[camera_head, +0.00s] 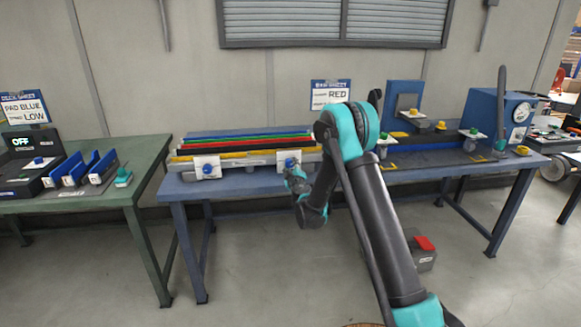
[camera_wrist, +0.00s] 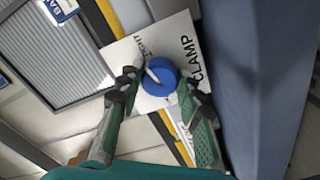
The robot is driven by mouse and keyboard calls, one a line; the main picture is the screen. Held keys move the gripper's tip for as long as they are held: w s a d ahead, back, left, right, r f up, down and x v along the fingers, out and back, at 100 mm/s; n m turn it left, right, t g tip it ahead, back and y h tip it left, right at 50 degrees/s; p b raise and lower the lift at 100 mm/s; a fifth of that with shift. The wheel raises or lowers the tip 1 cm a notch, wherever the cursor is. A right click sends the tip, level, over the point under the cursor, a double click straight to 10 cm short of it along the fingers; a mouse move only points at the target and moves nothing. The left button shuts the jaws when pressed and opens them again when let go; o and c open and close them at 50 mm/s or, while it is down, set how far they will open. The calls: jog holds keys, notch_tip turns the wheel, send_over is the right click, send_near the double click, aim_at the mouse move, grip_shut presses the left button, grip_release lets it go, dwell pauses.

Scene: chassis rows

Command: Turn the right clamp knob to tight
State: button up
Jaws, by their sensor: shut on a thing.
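The right clamp knob (camera_head: 290,162) is blue and sits on a white plate at the front of the blue bench. In the wrist view the knob (camera_wrist: 162,80) is a round blue disc with a pale pointer mark, on a white plate (camera_wrist: 125,55) lettered CLAMP. Smaller lettering near the mark is hard to read. My gripper (camera_head: 296,177) is at this knob, with its two green and dark fingers (camera_wrist: 160,86) on opposite sides, shut on it. The left clamp knob (camera_head: 207,169), also blue, sits apart on its own white plate.
Coloured strips (camera_head: 245,140) lie in a row behind the clamps. A sign reading RED (camera_head: 331,94) stands at the back. A blue press-like station (camera_head: 405,105) and a gauge unit (camera_head: 500,115) stand on the right. A green bench (camera_head: 125,190) is at left.

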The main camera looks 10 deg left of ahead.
jog(key=shift+m, duration=1.2)
jog(key=o, duration=1.2)
jog(key=shift+c, duration=0.2)
jog(key=v, duration=0.7)
jog(key=shift+s, duration=0.25)
jog(key=shift+d, duration=0.15)
